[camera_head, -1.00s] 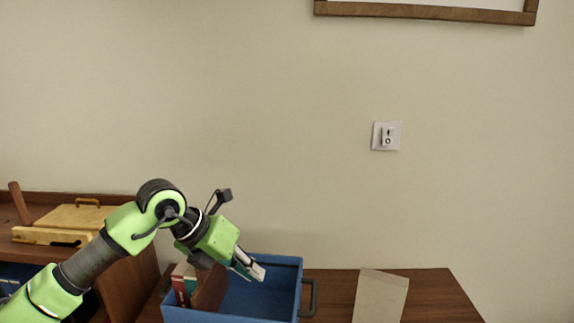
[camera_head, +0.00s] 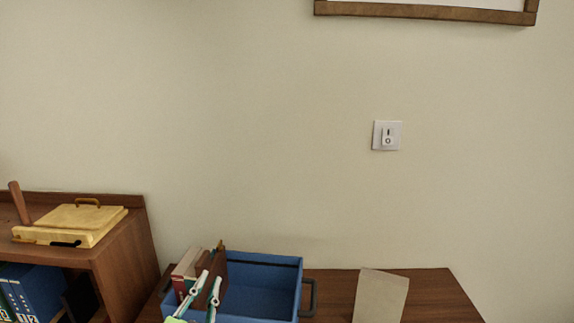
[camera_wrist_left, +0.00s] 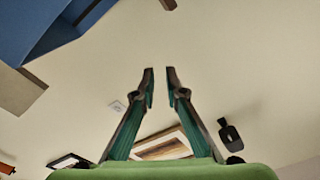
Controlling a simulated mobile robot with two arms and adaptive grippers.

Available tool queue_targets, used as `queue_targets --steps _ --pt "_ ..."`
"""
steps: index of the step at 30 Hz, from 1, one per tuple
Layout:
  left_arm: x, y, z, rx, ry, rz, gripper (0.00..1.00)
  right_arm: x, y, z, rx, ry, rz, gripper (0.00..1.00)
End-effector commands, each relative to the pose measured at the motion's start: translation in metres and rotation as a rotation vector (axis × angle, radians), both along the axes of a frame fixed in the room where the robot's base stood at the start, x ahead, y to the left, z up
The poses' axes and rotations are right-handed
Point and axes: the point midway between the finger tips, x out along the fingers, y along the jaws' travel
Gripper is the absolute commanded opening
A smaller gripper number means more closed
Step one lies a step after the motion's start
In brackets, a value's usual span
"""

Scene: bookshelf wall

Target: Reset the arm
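My left gripper (camera_head: 210,279) shows at the bottom of the head view, its two pale fingers pointing up in front of the blue crate. In the left wrist view its dark fingertips (camera_wrist_left: 160,72) are a little apart, with only bare wall visible between them. It is open and empty. Most of the left arm is out of the head view. My right gripper is in neither view.
The blue crate (camera_head: 302,272), with several books (camera_head: 187,266) at its left end, stands on a brown wooden surface (camera_head: 429,291). A beige block (camera_head: 381,296) is right of it. A shelf (camera_head: 130,247) carries a yellow box (camera_head: 80,221).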

Motion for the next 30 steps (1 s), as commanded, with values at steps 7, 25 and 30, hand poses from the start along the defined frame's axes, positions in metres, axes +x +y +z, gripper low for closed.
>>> queue_targets --steps 7,25,30 --pt "-0.096 0.048 -0.159 -0.187 0.587 0.185 0.12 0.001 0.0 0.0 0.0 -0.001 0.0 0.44" --pt "-0.294 0.042 -0.292 -0.309 1.315 0.257 0.12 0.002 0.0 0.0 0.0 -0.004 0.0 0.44" --pt "-0.286 0.041 -0.339 -0.305 1.331 0.259 0.12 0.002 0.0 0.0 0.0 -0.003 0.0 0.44"
